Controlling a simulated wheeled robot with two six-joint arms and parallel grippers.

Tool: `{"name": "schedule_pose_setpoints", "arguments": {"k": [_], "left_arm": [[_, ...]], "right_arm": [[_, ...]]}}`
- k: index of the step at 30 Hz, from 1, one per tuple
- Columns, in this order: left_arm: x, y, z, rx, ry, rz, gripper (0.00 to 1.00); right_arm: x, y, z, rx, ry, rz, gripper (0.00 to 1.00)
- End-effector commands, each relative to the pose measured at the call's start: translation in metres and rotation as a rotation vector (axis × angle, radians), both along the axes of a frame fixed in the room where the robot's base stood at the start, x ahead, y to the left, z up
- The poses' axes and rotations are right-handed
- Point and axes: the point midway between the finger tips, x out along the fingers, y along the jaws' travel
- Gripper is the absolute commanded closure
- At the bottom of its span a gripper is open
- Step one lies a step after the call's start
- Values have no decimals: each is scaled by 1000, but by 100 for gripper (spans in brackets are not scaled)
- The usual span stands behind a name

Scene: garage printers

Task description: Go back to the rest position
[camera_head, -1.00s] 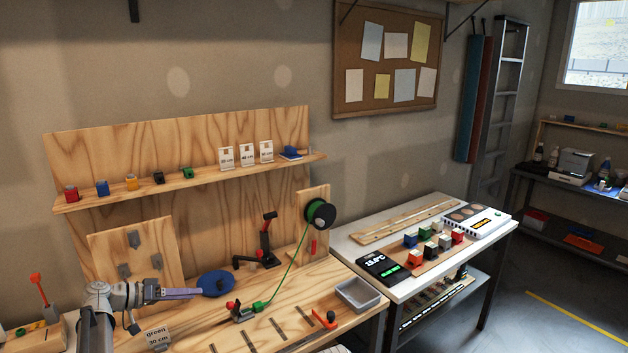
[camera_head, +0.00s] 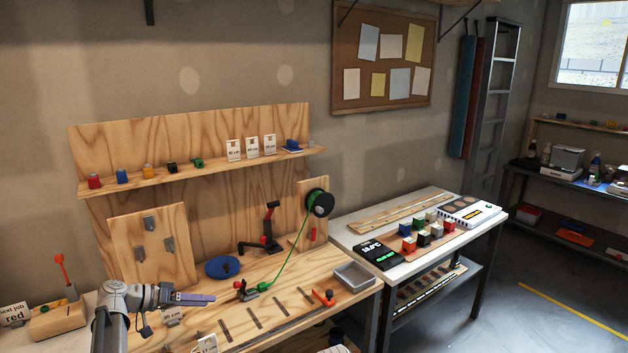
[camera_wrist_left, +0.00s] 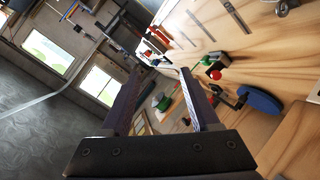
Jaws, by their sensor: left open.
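My left gripper (camera_head: 212,299) is in the lower left of the head view, above the wooden workbench (camera_head: 290,268). It is open and empty. In the left wrist view its two fingers (camera_wrist_left: 160,95) stand apart with nothing between them. A blue disc (camera_head: 222,267) lies on the bench just beyond the gripper, apart from it; it also shows at the right of the left wrist view (camera_wrist_left: 260,100). My right gripper is in neither view.
A red-and-black clamp (camera_head: 246,290) with green filament stands right of my gripper. A green spool (camera_head: 319,204) hangs on the back panel. A grey tray (camera_head: 354,277) is at the bench's right end. A white table (camera_head: 440,199) with several coloured blocks stands further right.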

Motion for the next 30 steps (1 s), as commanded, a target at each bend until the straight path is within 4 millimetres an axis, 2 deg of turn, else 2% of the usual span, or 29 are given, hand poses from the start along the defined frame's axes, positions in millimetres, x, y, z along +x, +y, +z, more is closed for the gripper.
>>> {"name": "schedule_pose_setpoints", "arguments": {"k": [8, 11, 14, 17, 18, 21, 24, 27, 30], "left_arm": [[-24, -65, -26, 89, 129, -68, 38], [-40, -96, -40, 144, 196, -101, 38], [-64, -133, -57, 225, 279, -137, 38], [-99, -174, -77, 344, 373, -175, 38], [-116, -190, -85, 404, 412, -187, 38], [-159, -220, -104, 565, 494, -204, 38], [-199, -238, -116, 728, 545, -199, 38], [-230, -246, -122, 871, 564, -178, 38], [-252, -249, -124, 984, 564, -149, 38]], "right_arm": [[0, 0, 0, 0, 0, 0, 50], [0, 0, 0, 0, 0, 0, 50], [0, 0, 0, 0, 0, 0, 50], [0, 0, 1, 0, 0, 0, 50], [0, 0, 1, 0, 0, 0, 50], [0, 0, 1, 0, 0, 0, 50], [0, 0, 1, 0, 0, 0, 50], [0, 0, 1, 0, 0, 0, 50], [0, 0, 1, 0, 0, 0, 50]]}}
